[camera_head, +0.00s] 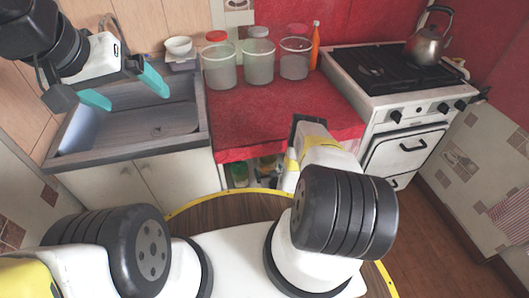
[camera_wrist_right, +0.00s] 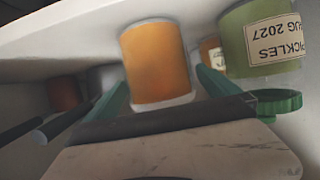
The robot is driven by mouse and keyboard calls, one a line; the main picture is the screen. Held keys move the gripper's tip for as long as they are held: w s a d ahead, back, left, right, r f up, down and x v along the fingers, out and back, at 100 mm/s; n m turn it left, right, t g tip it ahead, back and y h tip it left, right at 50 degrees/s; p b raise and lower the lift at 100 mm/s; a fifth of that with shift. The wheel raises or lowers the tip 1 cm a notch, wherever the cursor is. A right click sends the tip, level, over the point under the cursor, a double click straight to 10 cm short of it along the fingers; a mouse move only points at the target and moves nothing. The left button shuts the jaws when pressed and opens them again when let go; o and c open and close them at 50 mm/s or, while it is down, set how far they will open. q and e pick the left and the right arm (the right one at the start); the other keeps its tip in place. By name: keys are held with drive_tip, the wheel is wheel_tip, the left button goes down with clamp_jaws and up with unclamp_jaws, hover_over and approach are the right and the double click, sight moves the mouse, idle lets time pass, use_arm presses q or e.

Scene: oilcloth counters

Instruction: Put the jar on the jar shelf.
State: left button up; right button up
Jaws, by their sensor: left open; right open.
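In the right wrist view an orange jar (camera_wrist_right: 157,62) with a pale end stands between the spread teal fingers of my right gripper (camera_wrist_right: 163,80). The jaws are open; whether either finger touches it, I cannot tell. A green jar labelled PICKLES (camera_wrist_right: 262,40) is to the right, with a green ring or lid (camera_wrist_right: 278,101) below it. In the head view my right arm reaches down at the counter front, its gripper hidden. My left gripper (camera_head: 135,97) is open and empty above the sink. Below the counter, a shelf space shows a green jar (camera_head: 239,174).
Several clear canisters (camera_head: 220,68), white bowls (camera_head: 178,46) and an orange bottle (camera_head: 315,48) stand at the back. The red counter (camera_head: 265,115) is clear in front. The sink (camera_head: 150,120) is left, the stove (camera_head: 385,75) right. More jars (camera_wrist_right: 62,93) show dimly in the wrist view.

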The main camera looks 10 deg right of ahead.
drive_tip(key=v, duration=1.1)
